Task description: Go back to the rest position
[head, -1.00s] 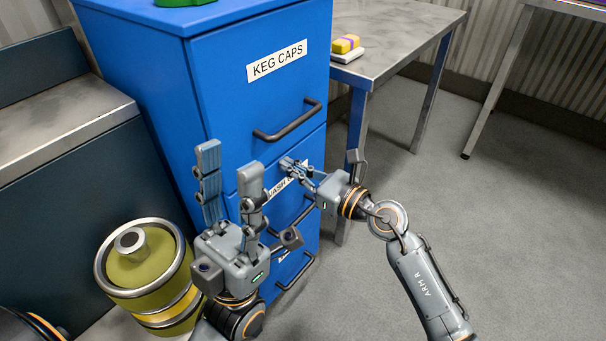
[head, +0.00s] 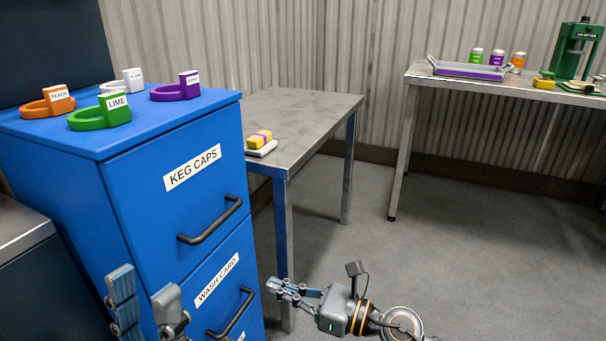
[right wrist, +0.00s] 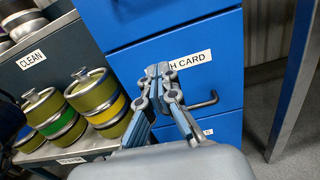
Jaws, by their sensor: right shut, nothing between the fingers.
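My left gripper (head: 146,306) is at the bottom left of the head view, in front of the blue cabinet (head: 155,200). Its fingers stand apart with nothing between them. My right gripper (head: 272,287) is at the lower middle, to the right of the cabinet's lower drawers. In the right wrist view its fingers (right wrist: 160,72) are closed together with nothing between them, in front of the drawer labelled as a wash card drawer. The drawers in view are shut.
Keg cap tags (head: 100,113) in several colours lie on the cabinet. A far bench carries cans, a tray (head: 468,70) and a green seamer (head: 575,50). Kegs (right wrist: 95,95) stand left. Floor at right is clear.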

